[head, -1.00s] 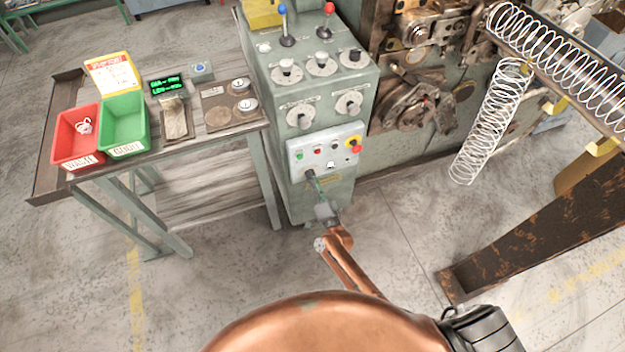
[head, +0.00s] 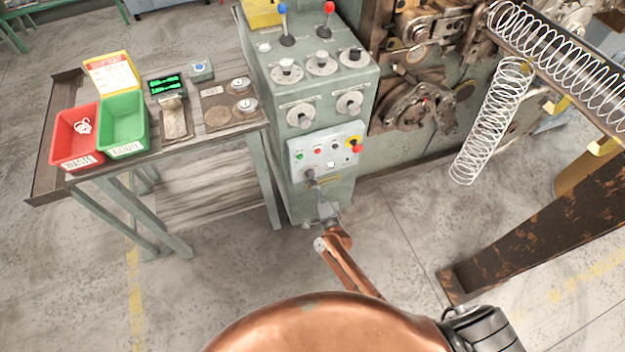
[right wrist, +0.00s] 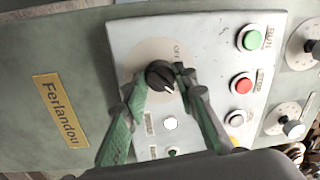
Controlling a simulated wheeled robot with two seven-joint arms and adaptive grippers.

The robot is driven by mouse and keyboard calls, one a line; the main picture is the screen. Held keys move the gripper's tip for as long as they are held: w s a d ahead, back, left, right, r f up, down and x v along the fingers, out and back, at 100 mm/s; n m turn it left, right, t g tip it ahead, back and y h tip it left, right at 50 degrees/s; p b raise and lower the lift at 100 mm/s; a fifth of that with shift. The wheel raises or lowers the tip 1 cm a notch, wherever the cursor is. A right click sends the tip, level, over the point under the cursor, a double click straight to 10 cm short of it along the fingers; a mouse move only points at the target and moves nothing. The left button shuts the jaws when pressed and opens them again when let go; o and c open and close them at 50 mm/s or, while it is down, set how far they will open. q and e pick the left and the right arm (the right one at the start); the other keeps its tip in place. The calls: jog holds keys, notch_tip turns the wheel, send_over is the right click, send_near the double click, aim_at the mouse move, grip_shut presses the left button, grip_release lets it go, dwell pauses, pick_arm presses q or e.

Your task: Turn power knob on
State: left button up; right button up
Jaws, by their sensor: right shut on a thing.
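The black power knob (right wrist: 159,74) sits on a round pale dial plate on the light grey panel (right wrist: 125,35), with small lettering around it. It also shows in the head view (head: 310,174) at the panel's lower left. My right gripper (right wrist: 163,84) has its two green-padded fingers on either side of the knob, shut on it. In the head view the right gripper (head: 317,190) reaches up to the panel from below. The fingers partly hide the dial plate, and I cannot read clearly which mark the knob points to. My left gripper is not in view.
Green (right wrist: 249,38) and red (right wrist: 241,83) buttons lie close to the knob. A red-and-yellow emergency stop (head: 354,145) is at the panel's right. A bench with red (head: 72,155) and green (head: 122,148) bins stands left. A rusty beam (head: 560,235) stands right.

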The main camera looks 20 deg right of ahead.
jog(key=o, duration=1.2)
jog(key=shift+c, duration=0.2)
jog(key=shift+s, duration=0.1)
jog(key=s, duration=1.2)
jog(key=shift+d+f, duration=0.15)
jog(key=shift+f, duration=0.3)
jog(key=shift+f, duration=0.1)
